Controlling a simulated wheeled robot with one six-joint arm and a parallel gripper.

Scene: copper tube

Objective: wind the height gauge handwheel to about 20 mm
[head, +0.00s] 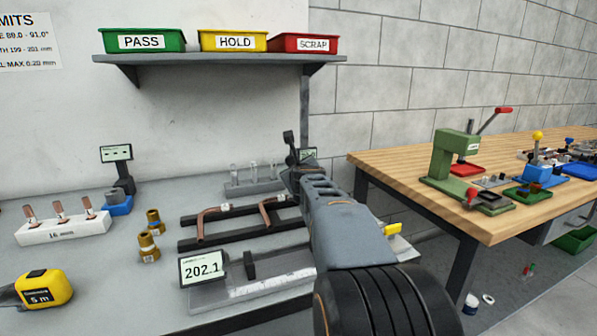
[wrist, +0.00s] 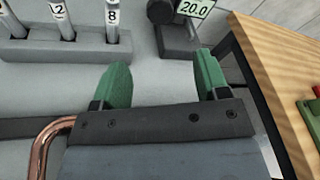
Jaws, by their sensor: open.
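The height gauge shows at the top of the wrist view, cut off by the frame edge. Its display (wrist: 194,8) reads 20.0. A dark round part, which looks like the handwheel (wrist: 160,11), sits left of the display above a grey base (wrist: 180,42). My gripper (wrist: 162,76) has two green fingers spread wide with nothing between them. The gauge lies beyond the fingertips, and the fingers look apart from the wheel. In the head view, my arm hides the fingers and most of the gauge; a sliver of its display (head: 309,153) shows.
A grey block with upright pins (wrist: 62,50) stands left of my gripper. A bent copper tube (head: 240,208) lies on dark rails below it. A gauge reading 202.1 (head: 203,268) stands in front. The wooden bench edge (head: 420,196) is close on the right.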

